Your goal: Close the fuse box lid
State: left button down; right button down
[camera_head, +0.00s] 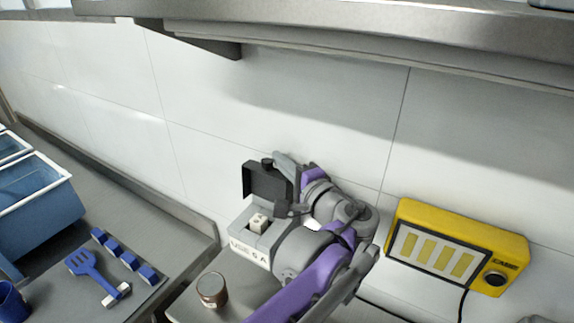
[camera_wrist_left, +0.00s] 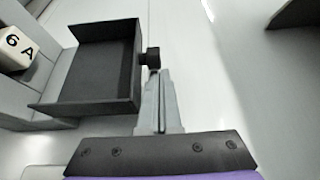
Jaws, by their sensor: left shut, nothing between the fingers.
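The fuse box (camera_head: 240,240) is a grey box with a dark lid (camera_head: 262,182) standing open, upright at its back. A small black knob (camera_head: 267,162) sits on the lid's outer edge. A white cube-shaped fuse (camera_head: 258,222) is inside the box; in the left wrist view a white block (camera_wrist_left: 14,50) shows "6A". My left gripper (camera_head: 281,158) is shut and empty behind the lid, near its top. In the left wrist view its closed fingertips (camera_wrist_left: 158,75) are right by the knob (camera_wrist_left: 152,57); I cannot tell if they touch. My right gripper is not in view.
A brown jar (camera_head: 212,289) stands in front of the fuse box. A yellow device (camera_head: 462,235) stands to the right by the tiled wall. Blue tools (camera_head: 85,265) and a blue bin (camera_head: 40,215) are at the left. A metal shelf (camera_head: 380,50) hangs above.

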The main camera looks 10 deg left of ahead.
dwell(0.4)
pick_arm(q)
jog(key=shift+s+a+n, duration=0.1)
jog(key=shift+s+n, duration=0.2)
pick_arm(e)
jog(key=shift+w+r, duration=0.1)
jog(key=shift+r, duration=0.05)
